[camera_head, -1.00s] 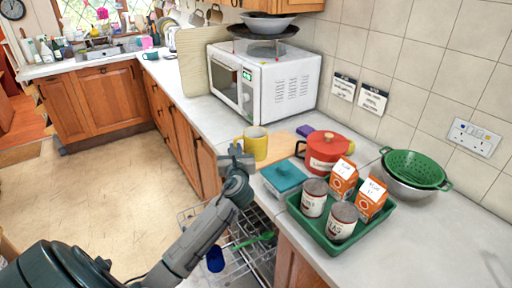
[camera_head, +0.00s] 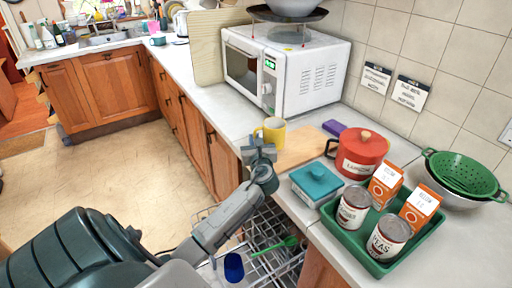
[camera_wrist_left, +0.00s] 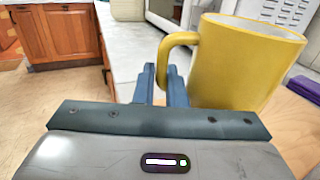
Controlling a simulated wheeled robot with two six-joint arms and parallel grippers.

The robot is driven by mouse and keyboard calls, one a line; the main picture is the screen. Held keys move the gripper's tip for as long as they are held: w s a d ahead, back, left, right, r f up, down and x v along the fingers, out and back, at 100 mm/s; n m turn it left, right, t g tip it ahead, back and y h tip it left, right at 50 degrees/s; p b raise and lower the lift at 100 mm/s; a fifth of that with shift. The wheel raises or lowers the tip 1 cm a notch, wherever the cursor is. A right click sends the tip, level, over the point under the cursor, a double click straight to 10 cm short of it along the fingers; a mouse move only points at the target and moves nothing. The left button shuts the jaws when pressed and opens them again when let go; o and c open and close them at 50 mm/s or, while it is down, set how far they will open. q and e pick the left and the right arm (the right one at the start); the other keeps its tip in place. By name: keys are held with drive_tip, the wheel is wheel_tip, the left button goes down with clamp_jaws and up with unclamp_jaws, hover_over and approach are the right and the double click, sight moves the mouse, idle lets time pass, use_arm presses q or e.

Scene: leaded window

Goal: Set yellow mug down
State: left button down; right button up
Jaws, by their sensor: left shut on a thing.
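The yellow mug (camera_head: 273,130) is upright at the counter, beside the wooden board and in front of the microwave. My left gripper (camera_head: 258,150) is at its near side. In the left wrist view, the yellow mug (camera_wrist_left: 240,62) fills the upper right, and its handle points left to the fingers of my left gripper (camera_wrist_left: 163,82), which are shut on the handle. The mug's base is partly hidden, so I cannot tell if it touches the counter. My right gripper is not in view.
A wooden board (camera_head: 299,148), a purple block (camera_head: 334,127), a red pot (camera_head: 360,154) and a teal-lidded box (camera_head: 316,182) are to the right. A green tray (camera_head: 352,240) holds cans and cartons. The microwave (camera_head: 290,75) stands behind. An open dishwasher rack (camera_head: 262,262) is below.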

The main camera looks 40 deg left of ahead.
use_arm(q)
wheel_tip(320, 180, down, 3)
drive_tip(key=shift+r, duration=0.2)
drive_tip(key=shift+f, duration=0.35)
drive_tip(key=c, duration=1.5)
unclamp_jaws()
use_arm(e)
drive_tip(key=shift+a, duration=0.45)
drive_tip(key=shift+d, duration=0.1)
